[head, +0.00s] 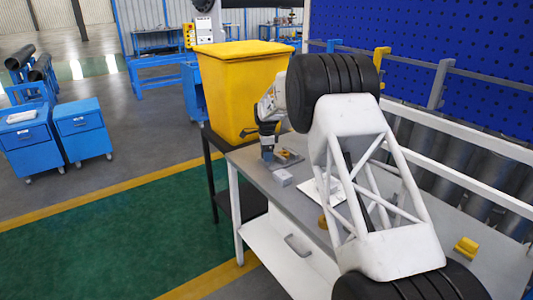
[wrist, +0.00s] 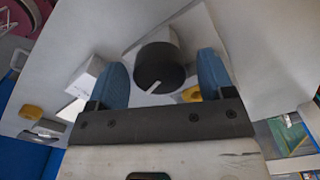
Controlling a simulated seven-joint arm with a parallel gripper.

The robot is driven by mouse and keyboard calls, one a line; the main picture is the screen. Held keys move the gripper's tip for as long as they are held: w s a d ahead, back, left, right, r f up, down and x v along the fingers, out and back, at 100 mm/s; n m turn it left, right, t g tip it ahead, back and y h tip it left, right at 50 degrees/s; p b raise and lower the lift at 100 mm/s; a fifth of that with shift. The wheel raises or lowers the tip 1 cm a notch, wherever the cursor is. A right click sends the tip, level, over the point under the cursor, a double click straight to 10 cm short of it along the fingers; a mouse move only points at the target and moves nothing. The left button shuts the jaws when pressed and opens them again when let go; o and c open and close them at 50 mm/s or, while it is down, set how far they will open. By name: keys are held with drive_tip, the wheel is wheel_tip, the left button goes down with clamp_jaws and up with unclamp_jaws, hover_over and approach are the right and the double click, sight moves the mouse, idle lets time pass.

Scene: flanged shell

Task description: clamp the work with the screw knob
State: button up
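In the wrist view a dark round knob (wrist: 159,66) with a white pointer line on its face sits in front of a pale block-like body (wrist: 155,37). My gripper (wrist: 163,62) is open, with one blue finger on each side of the knob. A visible gap lies between each finger and the knob. In the head view my gripper (head: 267,153) points down at the far end of the table, beside a small fixture (head: 289,157) with a yellow-orange part. The knob cannot be made out there. Which piece is the clamped work cannot be told.
A small grey block (head: 282,178) stands on the table (head: 262,190) near the gripper. A white plate (head: 318,190) lies nearer me, partly behind my arm. A tall yellow bin (head: 235,95) stands close beyond the gripper. A yellow piece (head: 466,246) lies at the right.

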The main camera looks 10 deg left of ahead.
drive_tip(key=shift+r, duration=0.1)
drive_tip(key=shift+r, duration=3.8)
